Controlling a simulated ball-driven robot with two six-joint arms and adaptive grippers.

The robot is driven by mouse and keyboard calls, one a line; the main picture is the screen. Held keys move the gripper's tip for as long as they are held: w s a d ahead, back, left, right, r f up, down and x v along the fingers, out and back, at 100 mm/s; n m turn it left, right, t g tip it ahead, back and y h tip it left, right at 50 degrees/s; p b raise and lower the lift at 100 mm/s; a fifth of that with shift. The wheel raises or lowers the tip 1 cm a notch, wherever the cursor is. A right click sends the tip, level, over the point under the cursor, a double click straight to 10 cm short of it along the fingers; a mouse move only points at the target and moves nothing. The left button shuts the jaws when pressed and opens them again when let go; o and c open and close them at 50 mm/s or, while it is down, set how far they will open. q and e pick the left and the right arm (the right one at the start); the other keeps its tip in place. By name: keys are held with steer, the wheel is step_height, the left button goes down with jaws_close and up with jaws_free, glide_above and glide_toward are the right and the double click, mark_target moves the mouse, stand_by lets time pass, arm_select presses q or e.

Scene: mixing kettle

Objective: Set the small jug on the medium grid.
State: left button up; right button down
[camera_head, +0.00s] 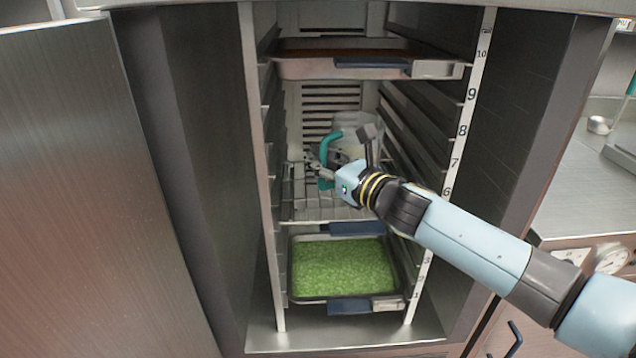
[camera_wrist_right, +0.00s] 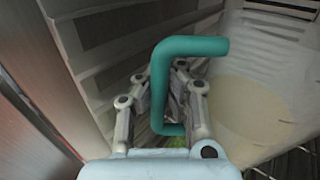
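The small jug (camera_head: 357,128) is a clear, pale vessel with a teal handle (camera_head: 325,160). It is inside the open cabinet, over the wire grid (camera_head: 315,208); my gripper hides its base, so I cannot tell whether it touches the grid. My right gripper (camera_head: 345,152) is at the handle, its fingers spread apart. In the right wrist view the handle (camera_wrist_right: 160,90) stands between the two fingers (camera_wrist_right: 162,85), with the jug's body (camera_wrist_right: 245,100) to the right. The fingertips are partly hidden behind the handle. My left gripper is not in view.
A tray (camera_head: 300,68) with a blue grip sits on a high runner. Below the grid is a tray of green pieces (camera_head: 343,268). Numbered rails (camera_head: 460,130) and cabinet walls flank the shelf closely. The open door (camera_head: 95,190) is at left, a steel counter (camera_head: 570,200) at right.

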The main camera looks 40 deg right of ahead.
step_height(320, 180, down, 3)
steer(key=shift+f+b, duration=0.15)
steer(key=shift+b, duration=0.9)
steer(key=shift+w+d+f, duration=0.1)
steer(key=shift+w+f, duration=0.1)
steer(key=shift+f, duration=0.05)
steer(key=c, duration=1.5)
jaws_free()
steer(key=shift+f, duration=0.1)
